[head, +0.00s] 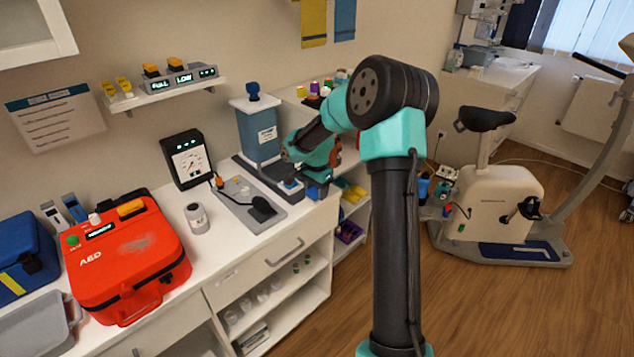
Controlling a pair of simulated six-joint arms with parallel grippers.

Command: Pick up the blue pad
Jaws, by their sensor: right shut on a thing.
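My right gripper (302,184) is low over the counter's right end, beside the grey tray. It is shut on a small blue piece, which I take to be the blue pad (290,184). My wrist and fingers cover part of the pad. The frame is too small to tell whether the pad still touches the surface below it. My left gripper is not in view.
A grey-blue box (258,138) with a knob stands just behind the gripper. An exercise bike (490,205) stands right.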

